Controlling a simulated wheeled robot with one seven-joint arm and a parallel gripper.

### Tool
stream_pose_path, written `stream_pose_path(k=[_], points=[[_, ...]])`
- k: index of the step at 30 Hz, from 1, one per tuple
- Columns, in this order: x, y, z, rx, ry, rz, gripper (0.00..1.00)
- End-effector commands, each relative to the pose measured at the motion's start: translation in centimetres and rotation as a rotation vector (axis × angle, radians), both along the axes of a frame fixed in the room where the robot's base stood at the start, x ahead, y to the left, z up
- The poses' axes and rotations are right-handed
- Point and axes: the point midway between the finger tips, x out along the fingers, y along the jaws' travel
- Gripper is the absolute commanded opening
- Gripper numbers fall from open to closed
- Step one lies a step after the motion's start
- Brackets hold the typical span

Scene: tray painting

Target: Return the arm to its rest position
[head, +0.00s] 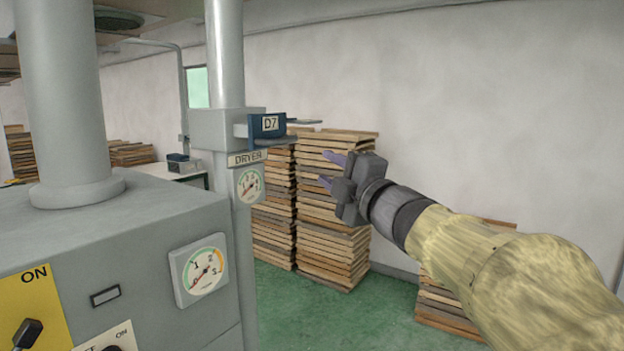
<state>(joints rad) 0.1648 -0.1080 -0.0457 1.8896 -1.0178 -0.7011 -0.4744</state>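My gripper (331,170) is at the end of my arm, which reaches in from the lower right. Its two purple-tipped fingers are spread apart and point left, with nothing between them. It is to the right of the dryer's grey post and in front of stacked wooden boards in the picture.
The grey machine cabinet (140,225) with gauges and an ON switch (28,330) fills the left. Stacks of wooden boards (335,240) stand by the wall. Another low stack (445,305) is partly behind my arm. Green floor (340,315) is open in front.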

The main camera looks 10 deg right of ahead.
Motion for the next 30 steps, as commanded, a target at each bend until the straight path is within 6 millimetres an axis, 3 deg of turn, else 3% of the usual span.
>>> stream_pose_path(k=[5, 10, 14, 20, 24, 27, 30], points=[[1.3, -1.3, -5.1, 0.165, 0.162, -0.089, 0.34], [1.5, -3.2, -14.8, 0.436, 0.454, -0.269, 0.34], [-0.4, -4.0, -22.6, 0.622, 0.681, -0.424, 0.34], [-6.2, -3.8, -33.4, 0.858, 1.016, -0.68, 0.34], [-12.1, -2.8, -39.6, 0.991, 1.241, -0.881, 0.34], [-16.2, -1.9, -42.7, 1.062, 1.376, -1.016, 0.34], [-19.1, -1.2, -44.3, 1.106, 1.461, -1.109, 0.34]])
